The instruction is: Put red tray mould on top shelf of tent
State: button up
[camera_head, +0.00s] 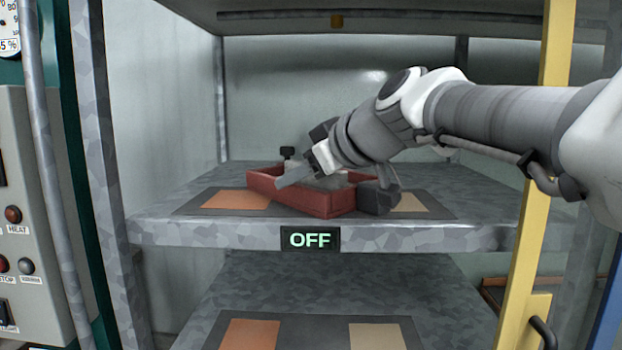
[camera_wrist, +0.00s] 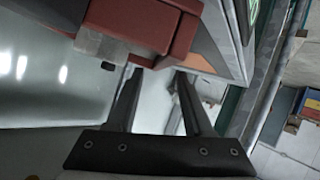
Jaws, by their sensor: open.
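The red tray mould (camera_head: 315,202) rests on the upper visible shelf (camera_head: 160,228) of the tent, on a dark mat. It has a dark block (camera_head: 378,198) at its right end and a dark knob (camera_head: 288,152) behind it. My gripper (camera_head: 285,180) reaches in from the right, above the tray mould, with one pale finger showing across it. In the wrist view, the gripper (camera_wrist: 157,72) is open with nothing between its fingers. There the tray mould (camera_wrist: 135,22) and a grey block on it lie beyond the fingertips. My arm hides part of the tray mould's back.
A lower shelf (camera_head: 255,268) has a similar mat with orange and beige patches. A yellow upright (camera_head: 535,220) stands at the right and a grey post (camera_head: 100,170) at the left. An OFF display (camera_head: 310,239) is on the shelf's front edge. A control panel (camera_head: 25,225) is far left.

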jog(key=v, duration=0.7)
jog(key=shift+s+d+r, duration=0.2)
jog(key=shift+s+d, duration=0.05)
jog(key=shift+s, duration=0.05)
